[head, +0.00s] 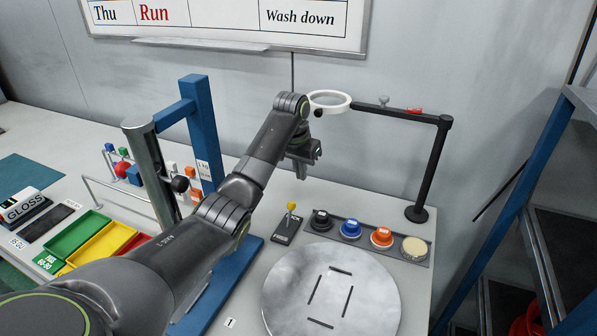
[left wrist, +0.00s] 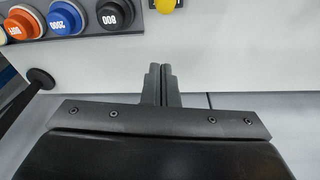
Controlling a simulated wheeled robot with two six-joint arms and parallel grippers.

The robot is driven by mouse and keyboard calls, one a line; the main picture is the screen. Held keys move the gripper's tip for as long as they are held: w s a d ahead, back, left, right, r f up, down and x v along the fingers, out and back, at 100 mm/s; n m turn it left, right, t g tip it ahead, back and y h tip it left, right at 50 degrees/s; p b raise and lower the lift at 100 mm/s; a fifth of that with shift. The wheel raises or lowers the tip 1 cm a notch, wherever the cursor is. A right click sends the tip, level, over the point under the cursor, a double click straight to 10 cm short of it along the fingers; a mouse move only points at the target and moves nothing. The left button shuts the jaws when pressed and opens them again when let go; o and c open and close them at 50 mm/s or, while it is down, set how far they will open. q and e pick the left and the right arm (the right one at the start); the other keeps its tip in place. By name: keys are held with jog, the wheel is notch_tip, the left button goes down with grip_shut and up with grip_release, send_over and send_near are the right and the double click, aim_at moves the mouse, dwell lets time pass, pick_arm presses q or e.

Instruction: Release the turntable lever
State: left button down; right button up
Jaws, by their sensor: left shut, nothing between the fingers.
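The turntable (head: 380,290) is a round grey metal disc with several slots, at the lower middle of the head view. A small lever (head: 291,207) with a yellow knob stands on a dark labelled plate just behind the disc's left side. The yellow knob (left wrist: 166,6) also shows at the top edge of the left wrist view, partly cut off. My left gripper (head: 303,157) is shut and empty, raised beyond the lever and apart from it. Its closed fingers (left wrist: 160,75) point toward the knob side in the left wrist view. My right gripper is out of view.
A dark tray (head: 423,258) holds black, blue, orange and cream discs right of the lever. A ring magnifier (head: 330,101) on a black stand is close to my left wrist. A blue post (head: 203,130) stands left. Blue shelving (head: 540,230) is at right.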

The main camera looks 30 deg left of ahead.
aim_at(290, 215)
pick_arm(q)
jog(key=f, duration=0.4)
jog(key=w+f+p, duration=0.1)
jog(key=f, duration=0.2)
jog(key=shift+d+f, duration=0.1)
jog(key=shift+d, duration=0.1)
jog(key=shift+s+a+p, duration=0.1)
jog(key=shift+s+p, duration=0.15)
jog(key=shift+p, duration=0.2)
jog(key=shift+s+r+p, duration=0.2)
jog(key=shift+s+p, duration=0.1)
jog(key=shift+s, duration=0.1)
jog(key=shift+s+a+r+p, duration=0.1)
jog(key=shift+s+p, duration=0.1)
jog(key=shift+s, duration=0.2)
jog(key=shift+s+a+r+p, duration=0.1)
jog(key=shift+s+p, duration=0.1)
jog(key=shift+s, duration=0.65)
jog(key=shift+p, duration=0.3)
